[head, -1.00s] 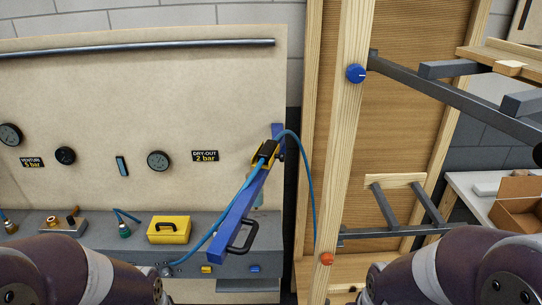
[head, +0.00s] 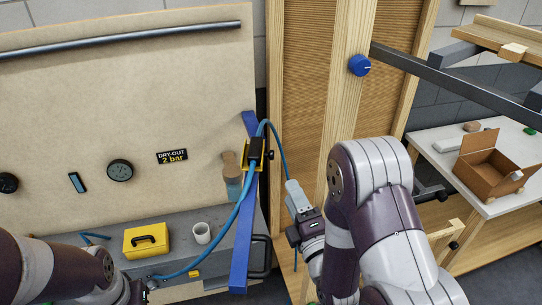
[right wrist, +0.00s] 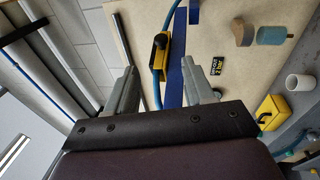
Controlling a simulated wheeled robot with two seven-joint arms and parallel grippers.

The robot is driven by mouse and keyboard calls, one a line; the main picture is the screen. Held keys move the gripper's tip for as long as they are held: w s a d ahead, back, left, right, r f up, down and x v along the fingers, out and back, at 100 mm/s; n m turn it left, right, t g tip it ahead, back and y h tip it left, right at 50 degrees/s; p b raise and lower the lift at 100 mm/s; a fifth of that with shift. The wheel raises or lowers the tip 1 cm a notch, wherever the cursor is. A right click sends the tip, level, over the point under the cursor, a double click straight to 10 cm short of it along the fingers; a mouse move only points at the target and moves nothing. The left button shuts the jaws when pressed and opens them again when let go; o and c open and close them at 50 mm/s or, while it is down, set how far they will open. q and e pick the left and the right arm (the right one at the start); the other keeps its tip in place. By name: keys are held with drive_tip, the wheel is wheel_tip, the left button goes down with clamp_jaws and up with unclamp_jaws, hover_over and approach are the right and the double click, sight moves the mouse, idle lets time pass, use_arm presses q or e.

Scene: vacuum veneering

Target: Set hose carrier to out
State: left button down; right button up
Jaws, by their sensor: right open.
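A blue hose (head: 225,228) runs over the block. The bar (right wrist: 173,80) and the yellow-black block (right wrist: 160,52) also show in the right wrist view, beyond the fingertips. My right gripper (head: 293,196) is open and empty, to the right of the bar and apart from the handle. Its two fingers (right wrist: 160,85) frame the bar in the right wrist view.
A wooden frame post (head: 340,100) with a blue knob (head: 359,65) stands to the right. A yellow case (head: 146,240) and a white cup (head: 201,233) sit on the grey bench. A cardboard box (head: 490,170) stands on the white table at right.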

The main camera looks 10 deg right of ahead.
sight(273, 159)
drive_tip(key=p+x, duration=0.2)
drive_tip(key=x, duration=0.3)
drive_tip(key=p+x, duration=0.2)
drive_tip(key=x, duration=0.3)
drive_tip(key=shift+w+a+p, duration=0.25)
drive_tip(key=shift+p, duration=0.15)
drive_tip(key=shift+w, duration=0.55)
